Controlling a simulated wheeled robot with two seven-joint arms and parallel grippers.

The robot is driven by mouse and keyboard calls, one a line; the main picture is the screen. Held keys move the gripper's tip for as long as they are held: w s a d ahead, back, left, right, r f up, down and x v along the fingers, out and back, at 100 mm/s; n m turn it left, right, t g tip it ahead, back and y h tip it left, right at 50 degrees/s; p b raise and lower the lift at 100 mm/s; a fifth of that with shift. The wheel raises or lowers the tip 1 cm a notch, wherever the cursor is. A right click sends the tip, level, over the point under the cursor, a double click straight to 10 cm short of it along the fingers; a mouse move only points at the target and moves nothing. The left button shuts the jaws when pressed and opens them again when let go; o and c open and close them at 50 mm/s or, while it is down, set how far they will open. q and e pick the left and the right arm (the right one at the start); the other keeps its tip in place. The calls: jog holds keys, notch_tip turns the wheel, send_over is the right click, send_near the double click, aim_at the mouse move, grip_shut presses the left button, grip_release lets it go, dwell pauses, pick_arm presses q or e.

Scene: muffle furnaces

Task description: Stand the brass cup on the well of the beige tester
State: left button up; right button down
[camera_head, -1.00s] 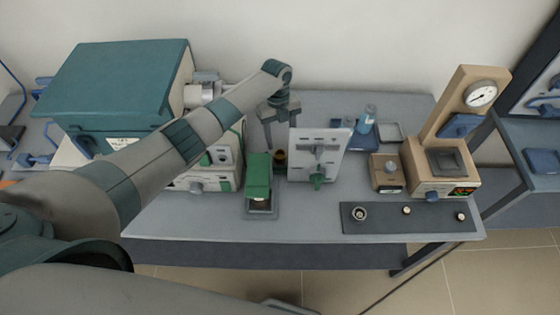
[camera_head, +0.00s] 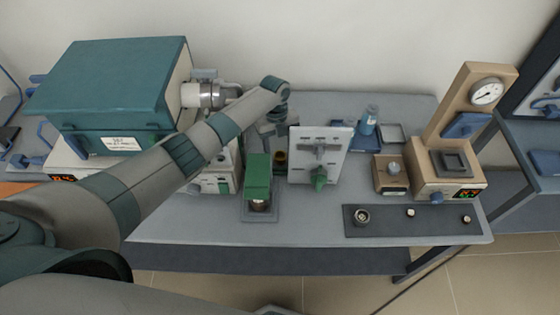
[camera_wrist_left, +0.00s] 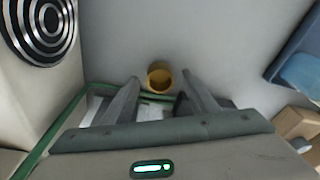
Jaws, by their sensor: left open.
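The brass cup (camera_wrist_left: 159,76) shows in the left wrist view, upright with its open mouth toward the camera. In the head view it (camera_head: 280,157) stands on the bench just behind a green-topped device, partly hidden. My left gripper (camera_wrist_left: 160,82) is open, with its fingertips on either side of the cup's near side; I cannot tell whether they touch it. In the head view the left gripper (camera_head: 272,127) is above and behind the cup. The beige tester (camera_head: 447,182) stands at the right, with a dial gauge on its column and a dark square well (camera_head: 452,162). My right gripper is out of view.
A white upright panel (camera_head: 318,155) with a green knob stands right of the cup. The green-topped device (camera_head: 258,178) is in front. A teal furnace (camera_head: 115,90) fills the left. A small beige box (camera_head: 390,176) and a dark strip (camera_head: 410,224) with small parts lie near the tester.

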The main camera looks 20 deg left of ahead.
pick_arm(q)
jog(key=shift+f, duration=0.35)
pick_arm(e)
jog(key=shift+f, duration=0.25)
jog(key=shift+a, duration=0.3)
pick_arm(q)
jog(key=c, duration=1.3)
jog(key=shift+r, duration=0.15)
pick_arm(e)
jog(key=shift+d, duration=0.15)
